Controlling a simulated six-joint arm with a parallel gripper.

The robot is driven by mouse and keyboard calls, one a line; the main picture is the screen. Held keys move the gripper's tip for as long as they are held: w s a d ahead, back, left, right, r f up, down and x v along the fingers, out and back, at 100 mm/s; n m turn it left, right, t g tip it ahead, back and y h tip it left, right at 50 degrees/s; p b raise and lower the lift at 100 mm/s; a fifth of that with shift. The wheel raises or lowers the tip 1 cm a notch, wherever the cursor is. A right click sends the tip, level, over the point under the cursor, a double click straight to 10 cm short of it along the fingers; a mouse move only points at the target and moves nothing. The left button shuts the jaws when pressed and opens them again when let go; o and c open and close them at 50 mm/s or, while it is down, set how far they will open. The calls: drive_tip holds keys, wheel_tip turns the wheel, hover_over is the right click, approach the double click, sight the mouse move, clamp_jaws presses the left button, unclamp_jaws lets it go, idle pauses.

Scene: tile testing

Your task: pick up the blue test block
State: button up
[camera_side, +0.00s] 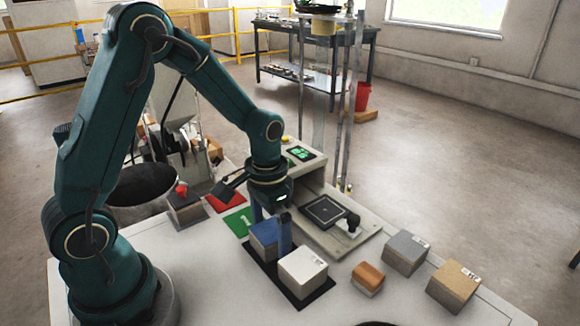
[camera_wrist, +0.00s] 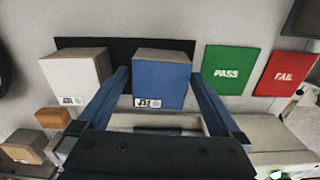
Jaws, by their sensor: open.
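The blue test block (camera_wrist: 161,82) has a blue face, a greyish top and a small white label. It sits on a black mat (camera_wrist: 122,43) beside a white block (camera_wrist: 74,80). In the side view the blue block (camera_side: 263,237) stands on the mat behind the white block (camera_side: 302,268), partly hidden by a blue finger. My gripper (camera_wrist: 160,92) is open, with one blue finger on each side of the blue block in the wrist view. In the side view my gripper (camera_side: 272,232) is low at the block. I cannot tell whether the fingers touch it.
A green PASS card (camera_wrist: 229,70) and a red FAIL card (camera_wrist: 283,74) lie to the right in the wrist view. A grey block (camera_side: 404,253), a tan block (camera_side: 453,286) and a small orange-brown block (camera_side: 367,278) stand on the table. A testing machine (camera_side: 335,222) stands close behind the mat.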

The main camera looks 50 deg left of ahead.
drive_tip(key=shift+c, duration=0.3)
clamp_jaws()
drive_tip(key=shift+r, duration=0.15)
